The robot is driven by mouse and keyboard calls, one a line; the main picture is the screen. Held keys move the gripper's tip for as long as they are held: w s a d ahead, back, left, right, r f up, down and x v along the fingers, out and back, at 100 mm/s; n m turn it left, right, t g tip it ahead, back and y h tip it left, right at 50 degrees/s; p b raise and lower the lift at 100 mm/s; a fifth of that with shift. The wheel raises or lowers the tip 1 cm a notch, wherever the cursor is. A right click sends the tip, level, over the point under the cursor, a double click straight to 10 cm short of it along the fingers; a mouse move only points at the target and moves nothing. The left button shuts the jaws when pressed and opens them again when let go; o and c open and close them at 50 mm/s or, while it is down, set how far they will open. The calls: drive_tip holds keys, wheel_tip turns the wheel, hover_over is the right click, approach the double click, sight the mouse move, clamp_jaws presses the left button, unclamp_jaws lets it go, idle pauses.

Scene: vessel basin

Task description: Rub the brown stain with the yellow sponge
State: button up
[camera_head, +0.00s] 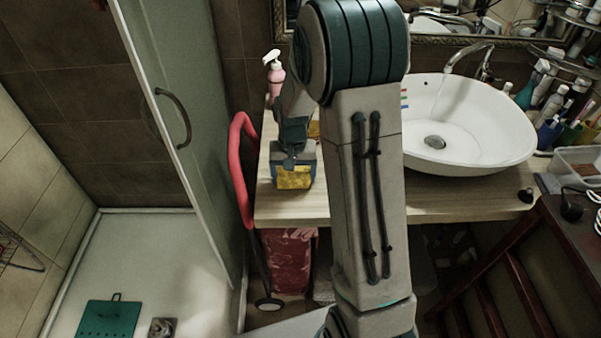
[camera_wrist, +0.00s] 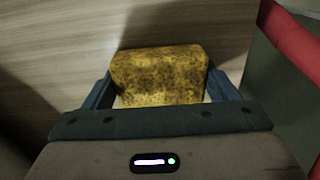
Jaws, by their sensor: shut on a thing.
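The yellow sponge (camera_wrist: 160,72) is speckled with brown and sits between the two fingers of my gripper (camera_wrist: 160,90) in the wrist view. My gripper is shut on it. In the head view the sponge (camera_head: 293,178) shows at the lower end of my gripper (camera_head: 294,165), over the left part of the wooden counter (camera_head: 290,207). I cannot tell whether the sponge touches the counter. No brown stain can be made out on the visible counter; my arm and the sponge hide part of the surface.
A white basin (camera_head: 470,140) stands on the counter to the right. A pink spray bottle (camera_head: 276,80) stands behind my gripper. A red hose-like tube (camera_head: 238,165) curves past the counter's left edge. Bottles and cups crowd the right side. A glass door (camera_head: 175,60) is at left.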

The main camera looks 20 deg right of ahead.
sight(280, 173)
drive_tip(key=shift+w+a, duration=0.1)
drive_tip(key=shift+a, duration=0.4)
drive_tip(key=shift+w+a+f, duration=0.1)
drive_tip(key=shift+a+f, duration=0.1)
drive_tip(key=shift+a, duration=0.15)
drive_tip(key=shift+w+a+r, duration=0.15)
drive_tip(key=shift+w+a, duration=0.1)
drive_tip(key=shift+a, duration=0.5)
drive_tip(key=shift+r+p, duration=0.2)
drive_tip(key=shift+p, duration=0.15)
wheel_tip(280, 173, up, 2)
drive_tip(key=shift+w+r+p, duration=0.1)
drive_tip(key=shift+w+p, duration=0.05)
drive_tip(key=shift+p, duration=0.15)
drive_tip(key=shift+r, duration=0.3)
wheel_tip(280, 173, up, 2)
drive_tip(key=shift+r+p, duration=0.1)
drive_tip(key=shift+p, duration=0.9)
drive_tip(key=shift+r+p, duration=0.85)
drive_tip(key=shift+r, duration=0.5)
